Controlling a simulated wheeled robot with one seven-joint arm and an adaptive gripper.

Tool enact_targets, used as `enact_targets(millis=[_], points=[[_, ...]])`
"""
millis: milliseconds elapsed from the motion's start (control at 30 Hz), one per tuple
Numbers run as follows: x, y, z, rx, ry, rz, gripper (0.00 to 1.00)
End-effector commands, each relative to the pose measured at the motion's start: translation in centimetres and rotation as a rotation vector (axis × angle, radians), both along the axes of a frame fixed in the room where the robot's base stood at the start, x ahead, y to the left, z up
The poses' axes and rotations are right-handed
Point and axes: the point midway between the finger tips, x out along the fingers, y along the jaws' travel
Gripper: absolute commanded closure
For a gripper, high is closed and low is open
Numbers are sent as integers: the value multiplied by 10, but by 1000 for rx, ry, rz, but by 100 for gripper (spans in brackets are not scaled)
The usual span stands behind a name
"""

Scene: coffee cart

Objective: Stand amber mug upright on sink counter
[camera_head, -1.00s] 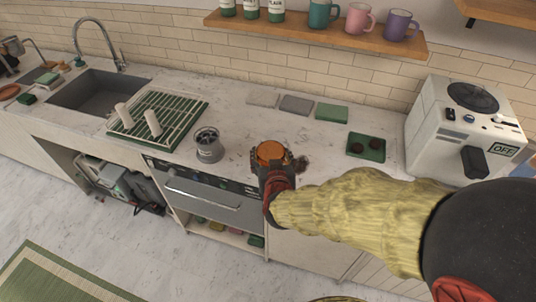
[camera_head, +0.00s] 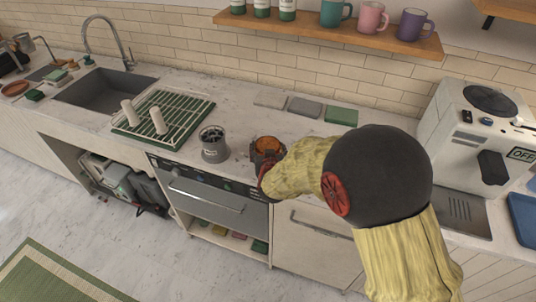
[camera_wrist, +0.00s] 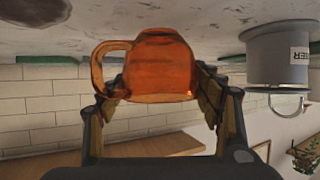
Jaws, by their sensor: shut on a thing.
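The amber mug (camera_head: 268,144) is orange and see-through. My gripper (camera_head: 266,160) is shut on it over the counter (camera_head: 235,108), just right of a grey canister (camera_head: 214,144). In the wrist view, which shows the scene upside down, the mug (camera_wrist: 160,65) sits between my fingers (camera_wrist: 160,95) with its handle out to the left. The mug looks upright, with its round opening facing up. Whether its base touches the counter is not clear. My arm hides part of the counter to the right.
A white machine (camera_head: 470,130) stands at right. A shelf (camera_head: 330,37) with mugs hangs above.

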Motion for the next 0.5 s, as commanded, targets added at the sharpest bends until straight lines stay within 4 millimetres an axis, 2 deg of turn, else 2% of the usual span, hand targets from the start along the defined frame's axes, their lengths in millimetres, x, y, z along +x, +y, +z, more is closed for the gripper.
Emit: enact_targets(millis=[33, 100, 500], points=[[-1, 0, -14, -2, 3, 1, 64], [-1, 0, -21, 0, 1, 0, 64], [-1, 0, -25, 1, 0, 0, 64]])
